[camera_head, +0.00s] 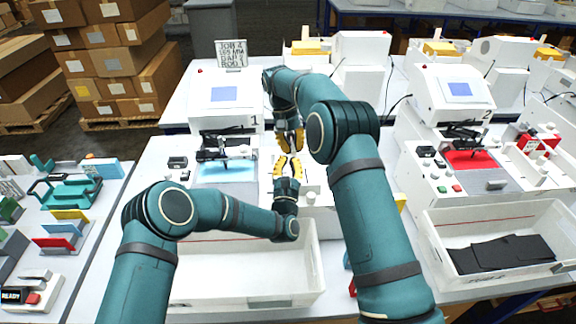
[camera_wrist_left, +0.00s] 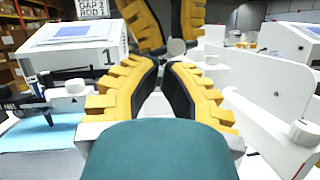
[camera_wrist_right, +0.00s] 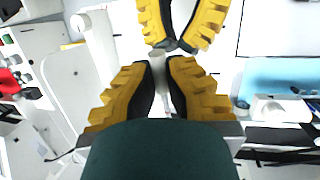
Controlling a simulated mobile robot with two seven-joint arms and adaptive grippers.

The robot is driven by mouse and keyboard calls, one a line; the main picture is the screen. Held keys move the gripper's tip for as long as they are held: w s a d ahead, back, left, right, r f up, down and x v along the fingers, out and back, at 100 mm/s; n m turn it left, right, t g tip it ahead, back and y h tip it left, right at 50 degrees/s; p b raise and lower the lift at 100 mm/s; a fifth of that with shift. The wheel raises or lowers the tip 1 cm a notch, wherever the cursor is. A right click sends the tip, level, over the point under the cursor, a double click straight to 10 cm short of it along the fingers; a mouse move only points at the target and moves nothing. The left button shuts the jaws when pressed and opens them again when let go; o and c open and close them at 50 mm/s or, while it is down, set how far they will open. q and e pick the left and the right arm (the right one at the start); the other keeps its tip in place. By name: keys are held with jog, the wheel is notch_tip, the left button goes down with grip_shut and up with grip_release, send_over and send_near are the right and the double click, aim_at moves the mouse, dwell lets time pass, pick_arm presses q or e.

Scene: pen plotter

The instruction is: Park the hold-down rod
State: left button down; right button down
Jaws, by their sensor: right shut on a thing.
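My right gripper (camera_head: 290,143) points down between the two plotters, shut on a small grey piece, probably the hold-down rod. The piece shows between its fingertips in the left wrist view (camera_wrist_left: 177,47), mostly hidden by the fingers. My left gripper (camera_head: 286,172) points up just below it, tips close to the right gripper's tips. In the left wrist view a narrow gap shows between its fingertips (camera_wrist_left: 165,66), with nothing clearly held. Plotter 1 (camera_head: 214,112), with a light blue bed (camera_head: 226,171), stands left of the grippers. No parking place for the rod is clearly identifiable.
Plotter 2 (camera_head: 450,93) with a red bed (camera_head: 466,160) stands at right. A white bin (camera_head: 312,262) lies below my left arm; another bin (camera_head: 425,228) holds black sheets. A white upright panel (camera_wrist_left: 268,100) with knobs stands close right of the grippers.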

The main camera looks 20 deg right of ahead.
pick_arm(q)
jog(key=shift+r, duration=0.1)
pick_arm(e)
jog(key=shift+d, duration=0.1)
pick_arm(q)
jog(key=shift+w+d+r+g, duration=0.1)
jog(key=shift+w+r+g, duration=0.05)
jog(key=shift+r, duration=0.35)
jog(key=shift+w+r+g, duration=0.1)
jog(key=shift+r+g, duration=0.05)
jog(key=shift+r, duration=0.35)
pick_arm(e)
jog(key=shift+f, duration=0.1)
jog(key=c, duration=1.2)
grip_release()
jog(key=shift+c, duration=0.2)
pick_arm(q)
jog(key=shift+d+r, duration=0.1)
jog(key=shift+d, duration=0.05)
pick_arm(e)
jog(key=shift+f, duration=0.1)
jog(key=shift+a, duration=0.2)
